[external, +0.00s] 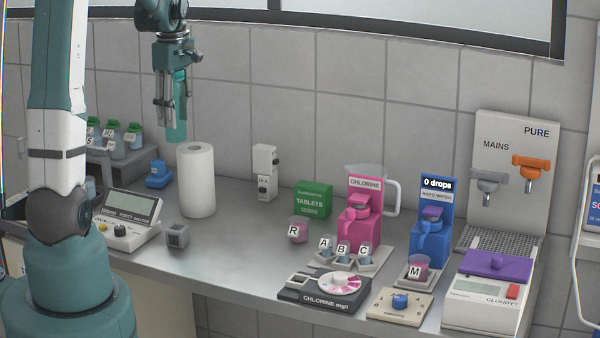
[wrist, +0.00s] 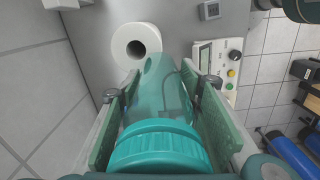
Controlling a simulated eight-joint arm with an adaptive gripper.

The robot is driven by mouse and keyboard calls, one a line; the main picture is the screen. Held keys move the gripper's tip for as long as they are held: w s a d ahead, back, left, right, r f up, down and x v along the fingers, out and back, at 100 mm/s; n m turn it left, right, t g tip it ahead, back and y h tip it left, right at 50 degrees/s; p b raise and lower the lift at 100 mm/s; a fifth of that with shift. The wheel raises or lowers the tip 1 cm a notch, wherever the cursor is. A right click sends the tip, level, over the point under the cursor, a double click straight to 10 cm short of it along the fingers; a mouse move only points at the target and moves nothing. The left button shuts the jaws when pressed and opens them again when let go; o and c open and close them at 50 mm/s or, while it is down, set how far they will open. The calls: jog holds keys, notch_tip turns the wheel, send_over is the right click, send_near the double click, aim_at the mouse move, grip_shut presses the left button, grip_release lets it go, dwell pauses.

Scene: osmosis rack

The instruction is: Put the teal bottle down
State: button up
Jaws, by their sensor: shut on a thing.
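The teal bottle (external: 177,118) is held in my gripper (external: 172,108), high above the counter near the back wall in the external view. In the wrist view the translucent teal bottle (wrist: 157,105) lies between the two green finger pads of my gripper (wrist: 160,105), its ridged cap nearest the camera. The fingers are shut on its sides. In the external view the bottle hangs roughly upright, its lower end above and slightly left of the paper roll. The grey counter (external: 235,240) is below it.
A white paper roll (external: 196,182) stands just below the bottle. To the left are a rack of green-capped bottles (external: 112,140), a blue item (external: 158,174) and a meter (external: 128,218). A small grey block (external: 177,236) sits in front.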

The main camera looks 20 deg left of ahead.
jog(key=s+d+b, duration=0.1)
jog(key=s+d, duration=0.5)
jog(key=d, duration=0.3)
jog(key=s+d+f+m+b, duration=0.1)
jog(key=s+d, duration=0.5)
jog(key=d, duration=0.3)
jog(key=s+d, duration=0.6)
jog(key=d, duration=0.3)
notch_tip(320, 180, down, 11)
jog(key=shift+w, duration=0.2)
jog(key=shift+f, duration=0.1)
jog(key=shift+f+b, duration=0.45)
jog(key=shift+f, duration=2.4)
jog(key=shift+f, duration=0.1)
jog(key=shift+f, duration=2)
jog(key=shift+f+b, duration=0.2)
jog(key=shift+b, duration=0.3)
